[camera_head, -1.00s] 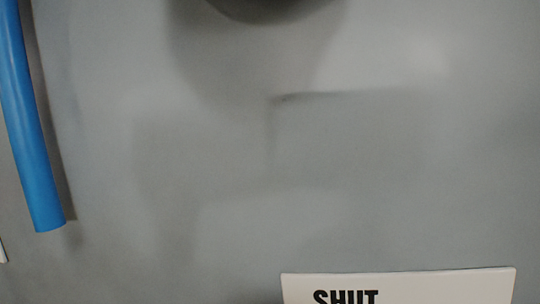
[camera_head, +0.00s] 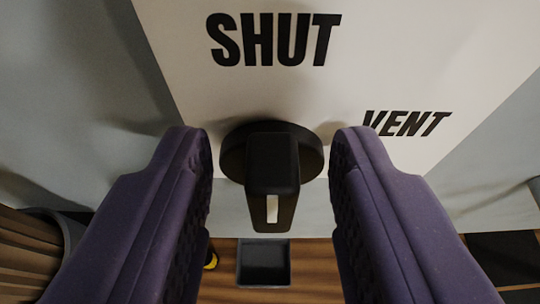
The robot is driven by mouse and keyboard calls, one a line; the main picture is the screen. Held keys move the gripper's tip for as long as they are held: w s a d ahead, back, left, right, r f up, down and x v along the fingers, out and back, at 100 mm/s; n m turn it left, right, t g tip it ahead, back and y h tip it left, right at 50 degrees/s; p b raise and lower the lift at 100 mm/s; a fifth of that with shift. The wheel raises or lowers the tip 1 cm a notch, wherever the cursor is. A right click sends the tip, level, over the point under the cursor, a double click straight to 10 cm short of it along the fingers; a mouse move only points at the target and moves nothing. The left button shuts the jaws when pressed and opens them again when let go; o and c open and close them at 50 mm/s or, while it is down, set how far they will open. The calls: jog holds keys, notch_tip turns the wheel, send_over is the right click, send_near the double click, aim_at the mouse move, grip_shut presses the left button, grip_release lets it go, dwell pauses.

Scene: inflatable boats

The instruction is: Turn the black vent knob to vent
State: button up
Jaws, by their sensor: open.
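The black vent knob (camera_head: 271,165) is at the middle of the view, with a round base and a bar-shaped grip that carries a short white mark. It is mounted on a white plate (camera_head: 400,60) that reads SHUT (camera_head: 273,40) above the knob and VENT (camera_head: 406,123) to its right. The bar and its white mark appear toward the bottom of the picture. My gripper (camera_head: 272,150) is open, with one purple finger on each side of the knob. A gap shows between each finger and the knob.
Below the plate there is a wooden surface (camera_head: 310,285) with a small dark square tray (camera_head: 263,267). A small yellow and black thing (camera_head: 211,256) is partly hidden by the left finger. Grey panel (camera_head: 60,110) surrounds the plate.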

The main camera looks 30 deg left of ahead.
aim_at(311, 165)
grip_shut()
jog(key=shift+d, duration=0.15)
jog(key=m, duration=0.1)
jog(key=m+y, duration=0.1)
jog(key=g+b, duration=0.1)
jog(key=shift+w+d+f+m+y, duration=0.15)
jog(key=shift+w+d+m+y, duration=0.1)
jog(key=shift+d+m+y, duration=0.15)
jog(key=m, duration=0.1)
jog(key=y, duration=0.1)
jog(key=m+b, duration=0.1)
jog(key=shift+w+d+f+m+g+y, duration=0.2)
jog(key=shift+d+f+m+g+y, duration=0.1)
jog(key=shift+y, duration=0.1)
jog(key=m, duration=0.1)
jog(key=m+y+b, duration=0.1)
jog(key=m, duration=0.1)
jog(key=f+m+y+b, duration=0.1)
jog(key=shift+w+d+m, duration=0.25)
jog(key=shift+d+m, duration=0.05)
jog(key=shift+y, duration=0.4)
grip_release()
jog(key=shift+a, duration=0.1)
